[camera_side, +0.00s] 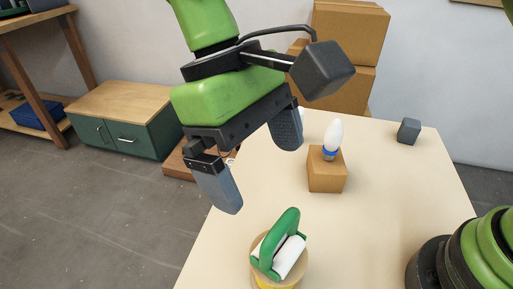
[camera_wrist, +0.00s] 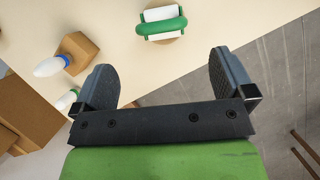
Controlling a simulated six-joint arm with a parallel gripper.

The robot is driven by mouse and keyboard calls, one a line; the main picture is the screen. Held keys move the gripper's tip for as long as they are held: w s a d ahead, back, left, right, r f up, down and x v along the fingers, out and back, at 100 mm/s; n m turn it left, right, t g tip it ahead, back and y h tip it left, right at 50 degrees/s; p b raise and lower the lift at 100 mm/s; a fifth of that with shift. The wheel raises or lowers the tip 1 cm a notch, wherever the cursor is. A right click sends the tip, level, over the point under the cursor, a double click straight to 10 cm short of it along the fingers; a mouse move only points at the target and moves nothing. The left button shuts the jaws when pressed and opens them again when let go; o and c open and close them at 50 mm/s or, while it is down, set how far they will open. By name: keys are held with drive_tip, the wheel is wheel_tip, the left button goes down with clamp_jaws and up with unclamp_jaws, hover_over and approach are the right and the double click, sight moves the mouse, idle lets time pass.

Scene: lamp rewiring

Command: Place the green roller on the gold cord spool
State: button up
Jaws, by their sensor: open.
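The green roller (camera_side: 275,242) has a green handle over a white cylinder. It rests on top of the gold cord spool (camera_side: 256,277), near the front of the table. The spool shows pale round flanges with a yellow band below the roller. In the wrist view the roller (camera_wrist: 162,27) lies crosswise at the top, and the spool is mostly hidden under it. My gripper (camera_side: 260,176) is open and empty, above and behind the roller and apart from it. The wrist view shows both fingers (camera_wrist: 161,68) spread with nothing between them.
A white bulb (camera_side: 334,135) with a blue collar stands on a small brown box (camera_side: 327,175). Another bulb (camera_wrist: 66,100) with a green collar is behind it. A grey cube (camera_side: 409,131) sits at the back right. Cardboard boxes (camera_side: 346,35) are stacked behind. The table (camera_side: 390,210) is otherwise largely clear.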

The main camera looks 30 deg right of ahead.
drive_tip(key=d+r+m+t+y, duration=0.3)
drive_tip(key=d+r+t, duration=0.1)
drive_tip(key=d+r, duration=0.6)
drive_tip(key=s+d+f+m+t, duration=0.1)
drive_tip(key=s+d+m+t, duration=0.4)
drive_tip(key=d, duration=0.7)
drive_tip(key=s+t, duration=0.2)
drive_tip(key=s, duration=0.1)
drive_tip(key=shift+s+m+y, duration=0.15)
drive_tip(key=shift+m+y, duration=0.15)
drive_tip(key=shift+y, duration=0.1)
